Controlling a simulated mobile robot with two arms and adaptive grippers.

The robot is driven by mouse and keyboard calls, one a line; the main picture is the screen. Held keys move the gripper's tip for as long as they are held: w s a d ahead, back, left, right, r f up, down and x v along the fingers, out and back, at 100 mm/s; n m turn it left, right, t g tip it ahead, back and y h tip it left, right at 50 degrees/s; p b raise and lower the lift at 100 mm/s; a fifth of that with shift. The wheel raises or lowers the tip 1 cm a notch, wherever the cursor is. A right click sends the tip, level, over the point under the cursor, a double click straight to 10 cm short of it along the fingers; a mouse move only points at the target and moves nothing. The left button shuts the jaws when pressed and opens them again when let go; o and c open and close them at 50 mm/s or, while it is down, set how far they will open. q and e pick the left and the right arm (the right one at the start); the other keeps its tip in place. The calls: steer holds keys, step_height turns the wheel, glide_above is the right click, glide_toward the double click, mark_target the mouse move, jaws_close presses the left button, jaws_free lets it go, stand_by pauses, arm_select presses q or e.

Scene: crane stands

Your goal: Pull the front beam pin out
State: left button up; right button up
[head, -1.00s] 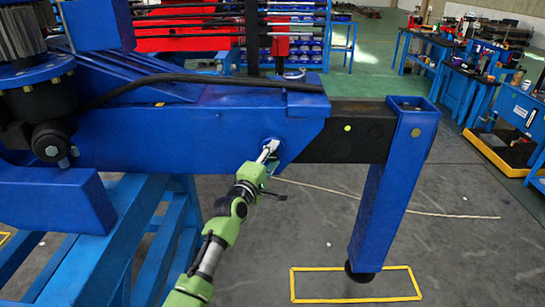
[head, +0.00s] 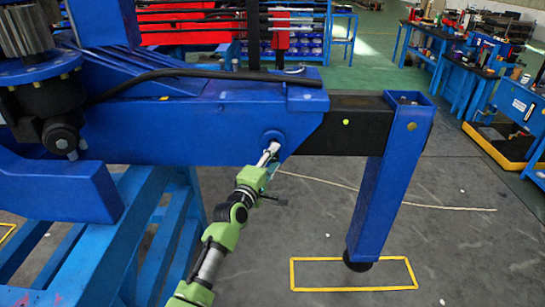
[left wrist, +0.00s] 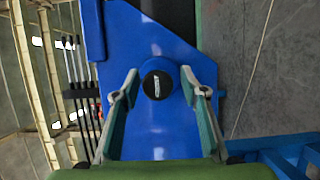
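The front beam pin (left wrist: 157,85) shows in the left wrist view as a round black end with a pale mark, set in a blue round boss on the blue beam (left wrist: 160,135). In the head view the boss (head: 273,136) is on the side of the beam (head: 190,130), and the pin is mostly hidden by my left gripper (head: 269,153). In the left wrist view my left gripper (left wrist: 160,77) is open, one finger on each side of the pin, with gaps between fingers and pin. My right gripper is not in view.
A black inner beam (head: 350,128) reaches right to a blue upright leg (head: 384,190). Its foot is over or on a yellow floor frame (head: 330,289); contact is unclear. Blue stand (head: 150,245) at lower left. Workbenches stand far right; the floor between is mostly clear.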

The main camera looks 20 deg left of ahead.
arm_select(q)
steer(key=shift+r, duration=0.1)
steer(key=s+a, duration=0.1)
steer(key=s, duration=1.1)
steer(key=shift+a, duration=0.2)
steer(key=shift+w, duration=0.1)
